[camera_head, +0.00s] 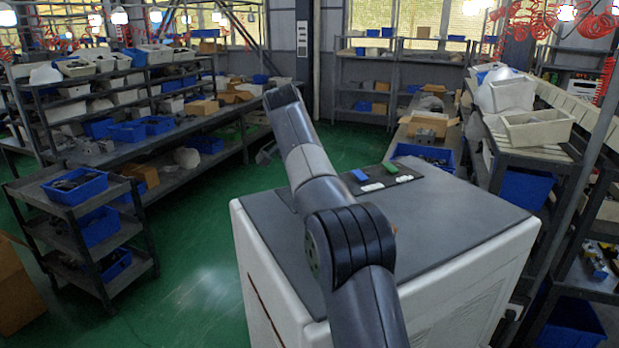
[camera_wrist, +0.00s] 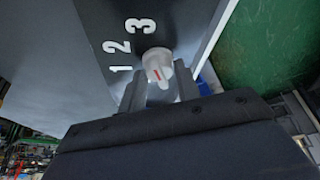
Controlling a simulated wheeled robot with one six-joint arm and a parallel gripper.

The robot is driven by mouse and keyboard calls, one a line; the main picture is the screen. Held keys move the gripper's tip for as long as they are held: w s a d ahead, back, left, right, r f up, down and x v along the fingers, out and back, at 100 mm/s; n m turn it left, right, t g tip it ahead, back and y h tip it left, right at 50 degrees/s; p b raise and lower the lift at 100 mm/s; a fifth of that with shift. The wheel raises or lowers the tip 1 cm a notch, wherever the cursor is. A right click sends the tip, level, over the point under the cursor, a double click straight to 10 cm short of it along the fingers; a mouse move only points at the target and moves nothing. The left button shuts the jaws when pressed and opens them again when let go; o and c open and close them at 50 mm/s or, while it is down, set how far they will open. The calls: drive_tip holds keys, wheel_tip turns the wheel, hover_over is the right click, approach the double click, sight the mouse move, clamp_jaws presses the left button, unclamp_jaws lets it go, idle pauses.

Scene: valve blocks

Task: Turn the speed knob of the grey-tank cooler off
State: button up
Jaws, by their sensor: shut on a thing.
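In the wrist view, a pale round knob (camera_wrist: 157,62) with a red pointer mark sits on a dark panel (camera_wrist: 95,22). White numerals 1, 2 and 3 are printed beside it; no off mark is visible. My gripper (camera_wrist: 161,86) is at the knob, with a finger on each side of its lower part, shut on it. In the head view, a white cabinet with a grey top (camera_head: 440,215) stands in front of me, with my arm across it. I cannot make out a grey tank.
A blue block (camera_head: 360,175) and a green block (camera_head: 390,168) are on the cabinet's dark strip, beside white labels. A rack with blue bins (camera_head: 78,185) stands at left, and a shelf with a white crate (camera_head: 537,130) at right. Green floor (camera_head: 195,290) is open at left.

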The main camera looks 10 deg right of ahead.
drive_tip(key=o, duration=1)
drive_tip(key=shift+c, duration=0.2)
drive_tip(key=shift+v, duration=2.35)
drive_tip(key=s+a+b, duration=0.1)
drive_tip(key=s+a, duration=0.1)
drive_tip(key=a, duration=0.1)
drive_tip(key=s+a+b, duration=0.1)
drive_tip(key=s+a, duration=0.2)
drive_tip(key=s+a+b, duration=0.2)
drive_tip(key=a, duration=0.1)
drive_tip(key=shift+s+a+r, duration=0.15)
drive_tip(key=shift+s+a, duration=0.05)
drive_tip(key=shift+a, duration=0.15)
